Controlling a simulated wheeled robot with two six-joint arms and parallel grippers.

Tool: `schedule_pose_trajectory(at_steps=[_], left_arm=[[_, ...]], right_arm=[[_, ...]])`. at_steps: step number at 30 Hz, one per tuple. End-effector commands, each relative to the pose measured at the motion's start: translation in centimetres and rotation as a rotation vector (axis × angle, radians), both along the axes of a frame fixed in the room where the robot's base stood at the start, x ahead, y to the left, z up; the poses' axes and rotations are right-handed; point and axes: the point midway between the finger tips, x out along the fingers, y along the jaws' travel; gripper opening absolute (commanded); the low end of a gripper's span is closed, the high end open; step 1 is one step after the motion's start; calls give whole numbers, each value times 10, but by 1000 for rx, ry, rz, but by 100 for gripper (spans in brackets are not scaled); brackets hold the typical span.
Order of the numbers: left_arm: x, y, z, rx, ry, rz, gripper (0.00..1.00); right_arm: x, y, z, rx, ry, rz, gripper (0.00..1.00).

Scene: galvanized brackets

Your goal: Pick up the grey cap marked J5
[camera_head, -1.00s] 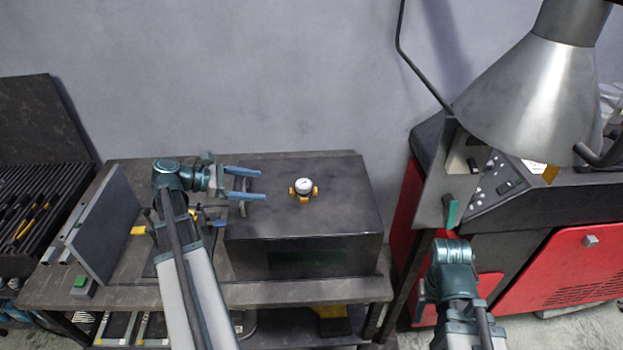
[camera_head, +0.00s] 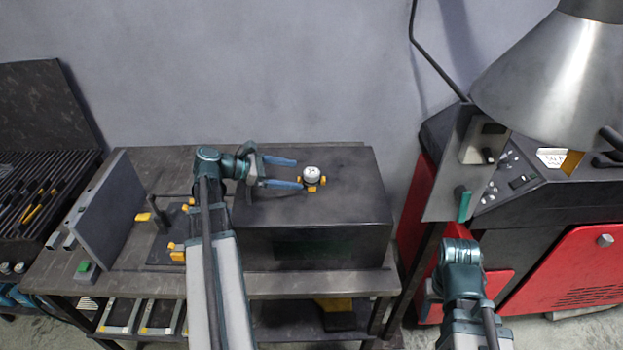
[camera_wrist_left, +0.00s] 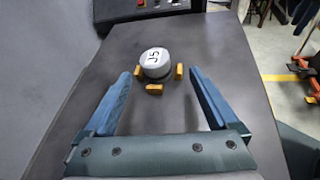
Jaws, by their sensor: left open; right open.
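The grey cap marked J5 (camera_wrist_left: 155,64) is a short round piece with a pale top. It sits among small yellow blocks on top of the dark box (camera_head: 350,215), and shows in the head view (camera_head: 311,174). My left gripper (camera_head: 298,173) is open, its blue fingers pointing right toward the cap. In the left wrist view my left gripper (camera_wrist_left: 162,80) has the cap ahead, between the lines of its fingers and not touched by them. My right gripper (camera_head: 463,205) is at the right, in front of the red machine, partly hidden by its own arm.
The dark box stands on a workbench (camera_head: 130,275). An upright grey plate (camera_head: 105,215) and a fixture with yellow parts (camera_head: 175,250) stand to its left. A red and black machine (camera_head: 550,265) and a metal hood (camera_head: 550,75) are at the right. The box top around the cap is clear.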

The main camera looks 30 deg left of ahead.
Motion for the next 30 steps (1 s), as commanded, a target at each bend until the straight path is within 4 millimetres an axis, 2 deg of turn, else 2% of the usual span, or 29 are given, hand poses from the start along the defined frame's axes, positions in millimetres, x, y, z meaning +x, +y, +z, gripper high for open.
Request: schedule_pose_trajectory(at_steps=[5, 12, 21, 30], left_arm=[[10, -6, -3, 1, 0, -4, 93], [36, -26, -14, 0, 0, -3, 93], [41, -30, -14, 0, 0, -1, 91], [40, -30, -14, 0, 0, -1, 37]], right_arm=[[0, 0, -3, 0, 0, 0, 50], [0, 0, -14, 0, 0, 0, 50], [0, 0, -14, 0, 0, 0, 50], [0, 0, -14, 0, 0, 0, 50]])
